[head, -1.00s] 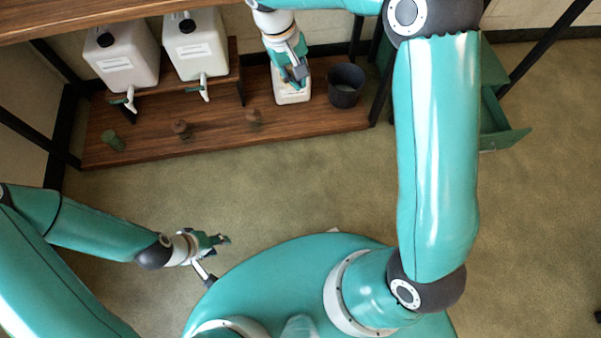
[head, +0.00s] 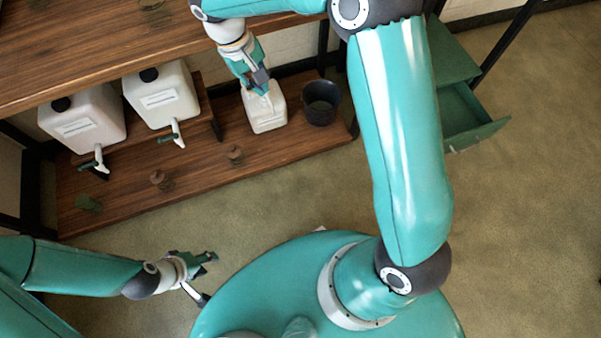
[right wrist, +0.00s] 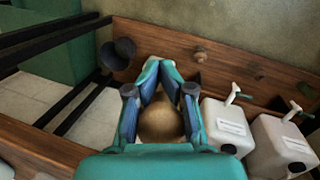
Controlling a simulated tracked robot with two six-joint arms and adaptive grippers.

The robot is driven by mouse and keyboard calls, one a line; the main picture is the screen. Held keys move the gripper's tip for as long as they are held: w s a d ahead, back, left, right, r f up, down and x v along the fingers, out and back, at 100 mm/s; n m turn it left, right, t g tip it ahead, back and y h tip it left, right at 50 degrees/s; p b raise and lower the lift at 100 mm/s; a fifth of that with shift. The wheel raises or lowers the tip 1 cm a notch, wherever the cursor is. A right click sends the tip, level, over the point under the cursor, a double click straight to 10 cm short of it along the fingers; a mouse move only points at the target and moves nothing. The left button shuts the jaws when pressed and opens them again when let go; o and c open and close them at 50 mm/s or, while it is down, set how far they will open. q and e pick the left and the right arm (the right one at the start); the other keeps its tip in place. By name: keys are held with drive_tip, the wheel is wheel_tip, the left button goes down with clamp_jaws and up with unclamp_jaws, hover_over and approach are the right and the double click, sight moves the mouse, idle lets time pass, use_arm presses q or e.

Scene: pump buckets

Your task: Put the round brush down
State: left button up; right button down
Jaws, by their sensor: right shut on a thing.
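My right gripper (head: 264,88) is over a white container (head: 267,118) on the lower wooden shelf. In the right wrist view my right gripper (right wrist: 163,84) has its fingers drawn together around a rounded tan-brown thing, which I take to be the round brush (right wrist: 160,123). The fingers and palm partly cover it. In the head view I cannot make out the brush, nor whether it touches the container. My left gripper (head: 208,258) is low at the left, near my base and away from the shelf; its finger gap is too small to judge.
A dark bucket (head: 320,102) stands right of the white container. Two white tap canisters (head: 84,122) (head: 160,97) stand on a small riser at left. Small brown knobs and a green piece (head: 88,204) lie along the shelf front. An open green drawer (head: 475,128) is at right.

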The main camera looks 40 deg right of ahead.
drive_tip(key=shift+w+a, duration=0.1)
drive_tip(key=shift+a, duration=0.25)
drive_tip(key=s+d+f+m+y+b, duration=0.15)
drive_tip(key=s+f+m+b, duration=0.3)
drive_tip(key=f, duration=1.05)
drive_tip(key=s+f+m+g+y+b, duration=0.1)
drive_tip(key=s+f+m+y+b, duration=0.35)
drive_tip(key=f, duration=1.05)
drive_tip(key=s+f+m+b, duration=0.3)
drive_tip(key=s+f+b, duration=0.3)
drive_tip(key=f, duration=0.9)
drive_tip(key=shift+w+d+f+b, duration=0.1)
drive_tip(key=shift+w+f+b, duration=0.15)
drive_tip(key=shift+f+b, duration=2.2)
drive_tip(key=shift+w+f+b, duration=0.2)
drive_tip(key=shift+f+b, duration=0.3)
drive_tip(key=shift+f, duration=3.85)
drive_tip(key=shift+w+d+f+b, duration=0.1)
drive_tip(key=shift+w+f+b, duration=0.15)
drive_tip(key=shift+f+b, duration=2.2)
drive_tip(key=shift+f+p, duration=0.85)
drive_tip(key=shift+p, duration=0.25)
